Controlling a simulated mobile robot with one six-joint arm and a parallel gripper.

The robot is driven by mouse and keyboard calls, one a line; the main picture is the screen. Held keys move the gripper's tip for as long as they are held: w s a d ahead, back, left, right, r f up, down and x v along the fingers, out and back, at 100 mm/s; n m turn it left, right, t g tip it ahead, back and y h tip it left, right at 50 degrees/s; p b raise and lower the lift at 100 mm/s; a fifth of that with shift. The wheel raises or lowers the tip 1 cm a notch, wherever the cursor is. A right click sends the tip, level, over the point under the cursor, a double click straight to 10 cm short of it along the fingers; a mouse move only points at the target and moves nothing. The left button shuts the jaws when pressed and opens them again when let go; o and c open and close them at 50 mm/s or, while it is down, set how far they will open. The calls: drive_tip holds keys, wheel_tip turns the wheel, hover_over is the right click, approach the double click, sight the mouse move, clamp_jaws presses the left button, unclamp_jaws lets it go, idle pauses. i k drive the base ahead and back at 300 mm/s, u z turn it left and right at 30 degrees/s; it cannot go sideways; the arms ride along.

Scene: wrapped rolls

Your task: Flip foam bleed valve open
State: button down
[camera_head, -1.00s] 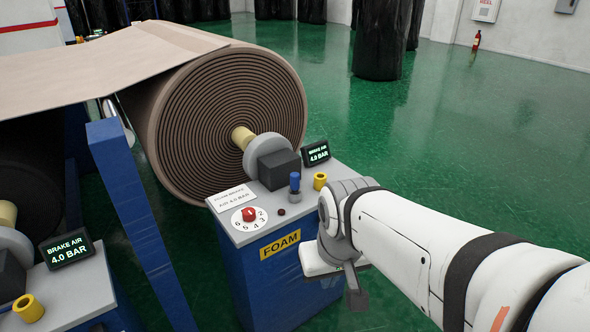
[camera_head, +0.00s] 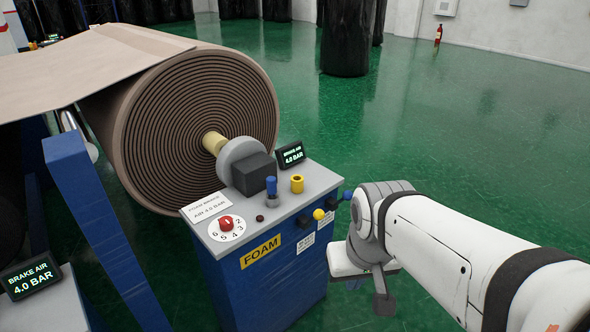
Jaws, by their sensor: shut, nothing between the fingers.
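The FOAM stand (camera_head: 300,178) is a blue cabinet with a grey top. On its right side face are a yellow ball-ended lever (camera_head: 318,214) and a blue ball-ended lever (camera_head: 347,195), each by a black block. White labels (camera_head: 307,243) below them are too small to read. I cannot tell which lever is the bleed valve. A blue-topped upright lever (camera_head: 271,185) and a yellow ring (camera_head: 297,184) are on the top.
A second display (camera_head: 30,277) is at lower left. Green floor is open on the right.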

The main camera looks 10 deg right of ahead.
sight(318, 214)
drive_tip(key=u, duration=0.05)
drive_tip(key=i, duration=1)
drive_tip(key=z, duration=0.05)
